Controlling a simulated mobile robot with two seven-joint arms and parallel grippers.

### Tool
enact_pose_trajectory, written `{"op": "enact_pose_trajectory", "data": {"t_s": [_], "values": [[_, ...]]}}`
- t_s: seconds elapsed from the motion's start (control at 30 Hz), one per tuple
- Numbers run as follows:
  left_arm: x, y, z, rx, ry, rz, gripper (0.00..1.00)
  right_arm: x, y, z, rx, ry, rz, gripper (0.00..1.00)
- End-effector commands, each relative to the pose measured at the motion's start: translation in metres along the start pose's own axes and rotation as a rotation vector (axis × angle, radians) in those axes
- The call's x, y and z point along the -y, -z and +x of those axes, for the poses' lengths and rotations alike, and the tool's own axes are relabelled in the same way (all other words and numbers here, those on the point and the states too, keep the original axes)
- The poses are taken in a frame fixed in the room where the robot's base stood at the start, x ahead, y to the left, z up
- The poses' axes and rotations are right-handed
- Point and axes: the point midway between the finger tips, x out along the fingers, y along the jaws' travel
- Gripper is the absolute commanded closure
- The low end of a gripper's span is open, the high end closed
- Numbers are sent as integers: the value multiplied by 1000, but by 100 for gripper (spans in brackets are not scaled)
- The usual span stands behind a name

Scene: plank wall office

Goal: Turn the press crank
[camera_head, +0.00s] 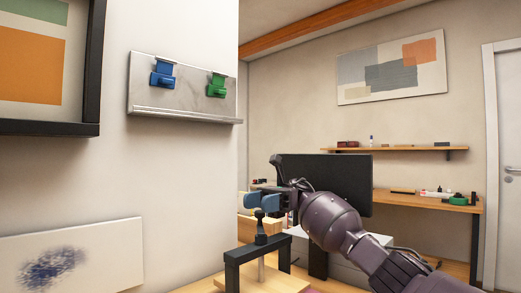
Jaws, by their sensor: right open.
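The press stands at the bottom centre, with a black frame (258,247) over a wooden base (272,281). A dark upright screw (261,230) rises from the middle of its crossbar. My right gripper (260,201) comes in from the right and is open at the top of this screw, its blue-grey fingers around or just above the crank. The fingers and wrist hide most of the crank, so I cannot tell whether they touch it. My left gripper is not in view.
A wall panel (184,109) with a blue clip (162,77) and a green clip (216,86) hangs at the left. Behind my right arm are a dark monitor (352,178) and a wooden desk (425,203). A white door (504,150) is at the far right.

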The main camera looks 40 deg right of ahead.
Motion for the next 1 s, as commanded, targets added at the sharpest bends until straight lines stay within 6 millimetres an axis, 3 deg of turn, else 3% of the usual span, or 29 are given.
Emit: {"op": "enact_pose_trajectory", "data": {"t_s": [0.03,0.1,0.6,0.8,1.0], "values": [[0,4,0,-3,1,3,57,-2,-17,0,0,0,-12,51],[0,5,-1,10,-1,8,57,-2,-32,0,0,1,-12,51],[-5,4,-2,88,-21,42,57,-2,-131,1,1,0,-12,51],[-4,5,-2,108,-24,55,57,-2,-159,1,1,0,-8,51],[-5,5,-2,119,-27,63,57,-1,-174,1,1,-1,-5,51]]}}
